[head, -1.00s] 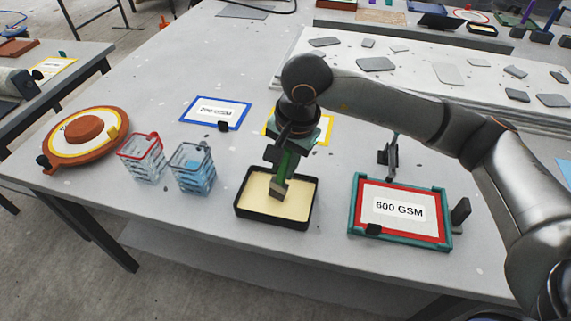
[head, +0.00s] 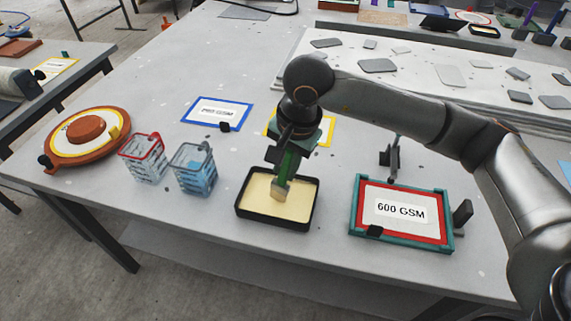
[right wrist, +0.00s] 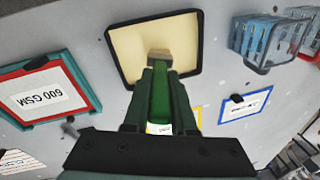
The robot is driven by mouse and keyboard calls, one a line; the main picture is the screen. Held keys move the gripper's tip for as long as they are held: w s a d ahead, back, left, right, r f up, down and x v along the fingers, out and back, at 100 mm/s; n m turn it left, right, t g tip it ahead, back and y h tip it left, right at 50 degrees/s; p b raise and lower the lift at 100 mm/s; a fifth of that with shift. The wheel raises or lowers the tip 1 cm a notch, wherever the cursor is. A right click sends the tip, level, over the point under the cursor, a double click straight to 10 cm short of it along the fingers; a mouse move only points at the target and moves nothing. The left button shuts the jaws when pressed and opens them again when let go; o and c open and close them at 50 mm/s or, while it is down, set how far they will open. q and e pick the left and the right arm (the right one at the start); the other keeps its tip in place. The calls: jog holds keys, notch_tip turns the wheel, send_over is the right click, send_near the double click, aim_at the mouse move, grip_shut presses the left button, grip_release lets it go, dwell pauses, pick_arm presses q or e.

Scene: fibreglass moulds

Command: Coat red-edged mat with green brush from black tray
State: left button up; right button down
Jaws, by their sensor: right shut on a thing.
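The green brush (head: 283,182) is held in my right gripper (head: 287,160), bristles down, over the black tray (head: 241,211) of cream-coloured resin. In the right wrist view the gripper (right wrist: 160,100) is shut on the brush's green handle (right wrist: 160,95), and the bristle end (right wrist: 159,57) shows against the resin in the black tray (right wrist: 113,48). I cannot tell whether the bristles touch the resin. The red-edged mat (head: 400,209), marked 600 GSM, lies in a teal frame to the right of the tray. It also shows in the right wrist view (right wrist: 42,91). My left gripper is not in view.
A red-rimmed basket (head: 145,158) and a blue-grey basket (head: 193,169) stand left of the tray. A blue-edged mat (head: 217,113) and a partly hidden yellow-edged mat (head: 326,131) lie behind. A dark clamp (head: 389,157) stands behind the teal frame. An orange round mould (head: 87,139) is at far left.

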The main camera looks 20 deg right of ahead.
aim_at(289, 153)
jog(key=shift+r, duration=0.15)
jog(key=shift+s+d+r+p, duration=0.15)
jog(key=shift+r+p, duration=0.35)
jog(key=shift+r, duration=0.55)
jog(key=shift+s+d+r+p, duration=0.1)
jog(key=shift+s+r+p, duration=0.25)
jog(key=shift+r, duration=0.65)
jog(key=shift+w, duration=0.1)
jog(key=shift+r+p, duration=1.45)
jog(key=shift+r, duration=1.1)
